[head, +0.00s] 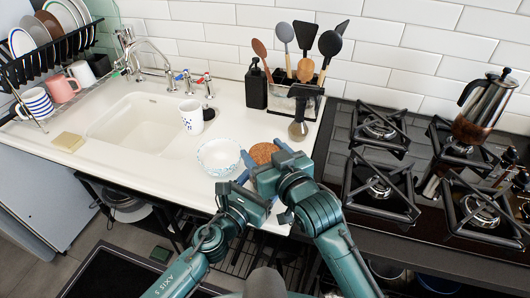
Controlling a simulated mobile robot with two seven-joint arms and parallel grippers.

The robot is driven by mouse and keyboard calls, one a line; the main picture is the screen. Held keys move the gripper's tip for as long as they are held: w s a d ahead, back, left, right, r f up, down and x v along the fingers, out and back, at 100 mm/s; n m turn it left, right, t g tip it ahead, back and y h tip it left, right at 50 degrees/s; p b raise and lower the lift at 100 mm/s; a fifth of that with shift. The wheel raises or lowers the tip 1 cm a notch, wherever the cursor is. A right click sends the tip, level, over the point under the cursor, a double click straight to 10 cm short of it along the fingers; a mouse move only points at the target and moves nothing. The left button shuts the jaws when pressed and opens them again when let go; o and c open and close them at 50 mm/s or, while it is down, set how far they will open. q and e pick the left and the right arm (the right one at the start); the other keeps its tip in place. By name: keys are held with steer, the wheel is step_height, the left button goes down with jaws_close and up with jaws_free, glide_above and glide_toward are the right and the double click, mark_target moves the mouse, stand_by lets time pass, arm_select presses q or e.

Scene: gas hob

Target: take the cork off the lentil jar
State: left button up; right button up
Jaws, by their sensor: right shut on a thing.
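The cork (264,152) shows as a round brown disc near the front edge of the white counter. My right gripper (266,161) has its fingers on either side of the cork and is shut on it. The lentil jar cannot be made out; my grippers cover the area below the cork, so I cannot tell whether the cork still touches the jar. My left gripper (243,192) is just below and left of the right one, close to it. Its fingertips are mostly hidden, and its opening cannot be told.
A patterned bowl (218,157) stands just left of the cork, with a white mug (191,117) behind it. A utensil holder (292,100) and a dark soap bottle (256,87) stand at the back. The gas hob (410,228) is at right, the sink (135,120) at left.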

mark_target(265, 153)
steer(key=shift+r, duration=2.05)
arm_select(q)
steer(key=o, duration=1.4)
steer(key=shift+o, duration=0.2)
